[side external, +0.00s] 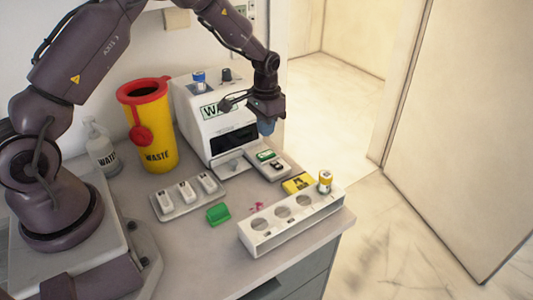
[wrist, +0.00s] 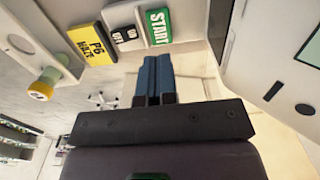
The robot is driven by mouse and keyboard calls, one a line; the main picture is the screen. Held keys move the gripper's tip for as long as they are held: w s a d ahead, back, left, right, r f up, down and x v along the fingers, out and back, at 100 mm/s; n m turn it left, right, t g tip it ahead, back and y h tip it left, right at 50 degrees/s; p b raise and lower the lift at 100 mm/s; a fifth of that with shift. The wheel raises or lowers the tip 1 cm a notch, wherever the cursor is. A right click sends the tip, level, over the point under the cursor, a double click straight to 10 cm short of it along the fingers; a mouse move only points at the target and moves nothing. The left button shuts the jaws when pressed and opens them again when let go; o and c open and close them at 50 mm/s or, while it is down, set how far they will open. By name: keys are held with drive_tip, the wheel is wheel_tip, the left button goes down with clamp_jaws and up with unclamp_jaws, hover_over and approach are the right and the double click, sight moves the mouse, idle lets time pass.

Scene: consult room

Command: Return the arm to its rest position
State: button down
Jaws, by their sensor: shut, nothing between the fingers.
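My arm reaches from its base at the left over the counter in the side external view. My gripper (side external: 266,127) hangs beside the front right of the white machine, above the small button panel, and looks clear of it. In the wrist view my gripper's blue fingers (wrist: 152,78) lie side by side, closed with nothing between them. The panel has a green START button (wrist: 157,27). A yellow block with black print (wrist: 88,45) sits beside the panel.
The white machine (side external: 192,105) stands at the wall. A yellow waste bin with red lid (side external: 155,140) and a bottle (side external: 102,150) are near my arm. A tray with white pieces (side external: 172,214), a green block (side external: 218,214) and a white rack (side external: 262,243) holding a yellow-and-white vial (side external: 325,182) occupy the counter.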

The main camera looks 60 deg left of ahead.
drive_tip(key=shift+r, duration=0.1)
drive_tip(key=shift+s+d+f+g, duration=0.15)
drive_tip(key=shift+s+f+g, duration=0.1)
drive_tip(key=shift+s, duration=0.3)
drive_tip(key=shift+s+d+f+g, duration=0.1)
drive_tip(key=shift+s+f+g, duration=0.1)
drive_tip(key=shift+s, duration=0.3)
drive_tip(key=s+d+r+t, duration=0.3)
drive_tip(key=s+d+r, duration=0.2)
drive_tip(key=s+r, duration=0.7)
drive_tip(key=s+d+r+t, duration=0.3)
drive_tip(key=s+d+r, duration=0.1)
drive_tip(key=s+r, duration=0.8)
drive_tip(key=shift+d+r, duration=0.35)
drive_tip(key=shift+r, duration=0.55)
